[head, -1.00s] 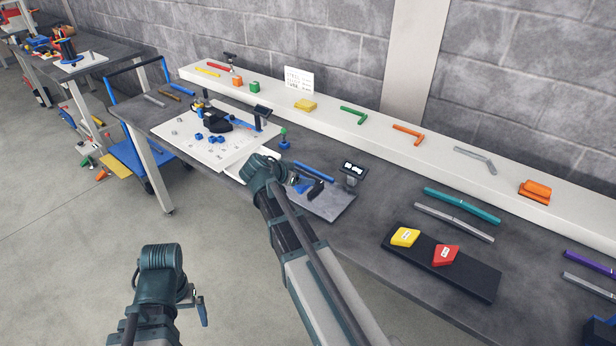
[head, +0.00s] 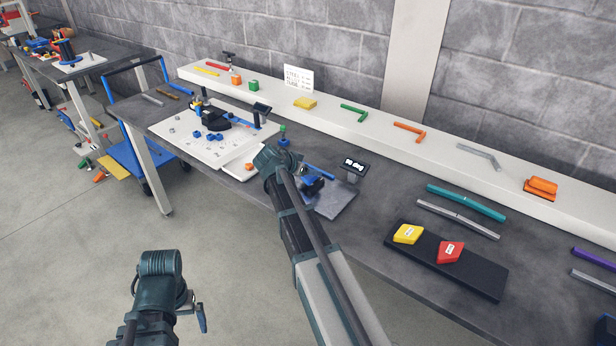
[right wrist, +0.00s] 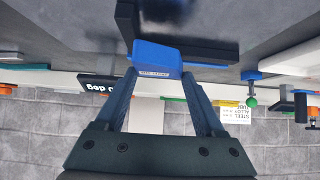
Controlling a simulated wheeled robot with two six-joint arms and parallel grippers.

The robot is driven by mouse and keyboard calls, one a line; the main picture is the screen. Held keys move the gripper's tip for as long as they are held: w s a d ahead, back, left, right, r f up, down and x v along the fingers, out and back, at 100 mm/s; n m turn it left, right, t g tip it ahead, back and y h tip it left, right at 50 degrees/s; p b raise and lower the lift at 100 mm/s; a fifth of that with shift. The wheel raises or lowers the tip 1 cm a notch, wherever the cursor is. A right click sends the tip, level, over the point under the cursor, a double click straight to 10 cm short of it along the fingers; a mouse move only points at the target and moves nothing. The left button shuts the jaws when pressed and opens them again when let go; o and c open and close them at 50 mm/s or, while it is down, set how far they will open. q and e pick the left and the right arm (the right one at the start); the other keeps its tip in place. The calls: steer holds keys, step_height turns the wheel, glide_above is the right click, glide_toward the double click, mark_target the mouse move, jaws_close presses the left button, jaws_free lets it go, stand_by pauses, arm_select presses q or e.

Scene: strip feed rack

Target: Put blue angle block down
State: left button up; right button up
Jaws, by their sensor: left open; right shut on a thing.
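The blue angle block (right wrist: 157,58) shows in the right wrist view, with a white label on its lower edge. My right gripper (right wrist: 160,78) is shut on it. The block is close to a black fixture (right wrist: 205,46); I cannot tell whether they touch. In the head view my right wrist hides most of this area, beside a grey plate (head: 338,203) on the bench. My left gripper (head: 200,314) is open and empty, low at the left, over the floor. A black tray (head: 470,277) holds a yellow block (head: 408,234) and a red block (head: 450,252).
A small display (head: 353,165) stands behind the grey plate. A white board (head: 190,140) with parts lies to the left. Teal (head: 466,202) and grey (head: 457,219) strips lie behind the tray. A white ledge (head: 334,118) with bent samples runs along the wall.

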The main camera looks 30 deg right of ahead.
steer(key=shift+f, duration=0.1)
steer(key=shift+f, duration=0.1)
steer(key=shift+f+b, duration=0.3)
steer(key=shift+f, duration=0.1)
steer(key=o, duration=1.5)
steer(key=shift+r, duration=0.1)
